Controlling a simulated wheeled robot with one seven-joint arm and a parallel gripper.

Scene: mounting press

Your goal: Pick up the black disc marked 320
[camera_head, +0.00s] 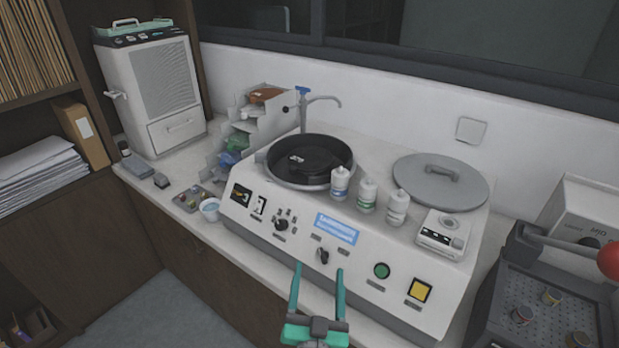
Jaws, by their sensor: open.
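A black disc (318,168) lies in the round dark bowl at the left of the grinding machine. A small pale mark shows on it, too small to read as 320. My gripper (318,268) is at the bottom middle of the view, with its two green fingers apart and nothing between them. It appears in front of the machine's control panel, lower in the picture than the disc and apart from it.
Three small bottles (367,195) stand on the machine right of the bowl. A grey lid (440,182) covers the right wheel, with a small scale-like device (443,235) before it. A thin tap (318,99) arches behind the bowl. A stepped rack (262,122) stands left.

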